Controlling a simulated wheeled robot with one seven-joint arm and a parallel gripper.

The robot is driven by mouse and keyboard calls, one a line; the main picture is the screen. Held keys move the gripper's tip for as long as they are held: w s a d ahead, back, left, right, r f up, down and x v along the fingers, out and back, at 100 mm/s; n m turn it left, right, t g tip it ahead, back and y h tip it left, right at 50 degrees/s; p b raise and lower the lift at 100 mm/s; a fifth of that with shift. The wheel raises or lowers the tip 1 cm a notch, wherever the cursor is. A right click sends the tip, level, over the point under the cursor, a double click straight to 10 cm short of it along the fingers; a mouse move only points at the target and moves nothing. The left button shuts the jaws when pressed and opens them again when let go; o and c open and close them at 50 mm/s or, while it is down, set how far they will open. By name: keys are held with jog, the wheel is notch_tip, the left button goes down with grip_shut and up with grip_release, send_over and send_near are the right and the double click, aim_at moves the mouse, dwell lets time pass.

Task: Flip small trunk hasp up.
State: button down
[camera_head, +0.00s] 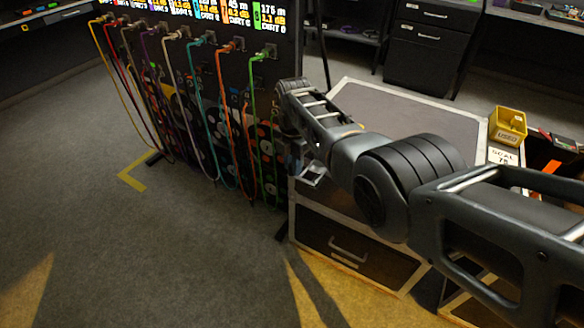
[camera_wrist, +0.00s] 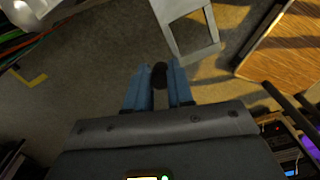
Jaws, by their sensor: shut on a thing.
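The trunk is a black case with silver edging; its grey lid (camera_head: 400,110) shows in the head view, and my arm crosses in front of it. A small silver hasp (camera_head: 314,175) sticks out near the trunk's upper left front corner, partly hidden by my wrist. In the wrist view, a grey frame with an opening, which looks like the hasp (camera_wrist: 211,52), lies just beyond the fingertips. My gripper (camera_wrist: 158,72) has its two blue fingers shut on a small dark knob (camera_wrist: 159,76). Whether the knob belongs to the hasp is unclear.
A black panel with several hanging coloured cables (camera_head: 195,110) stands close left of the trunk. A yellow bin (camera_head: 507,124) is at the right. The floor at left (camera_head: 90,240) is clear.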

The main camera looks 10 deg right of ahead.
jog(key=shift+w+d+r, duration=0.35)
jog(key=shift+w+r, duration=0.15)
jog(key=shift+r, duration=0.15)
jog(key=c, duration=1.4)
grip_release()
jog(key=shift+w, duration=0.1)
jog(key=o, duration=0.4)
jog(key=shift+s+f, duration=0.2)
jog(key=shift+f, duration=0.05)
jog(key=shift+r, duration=0.1)
notch_tip(320, 180, up, 8)
jog(key=p, duration=0.1)
jog(key=shift+f, duration=0.2)
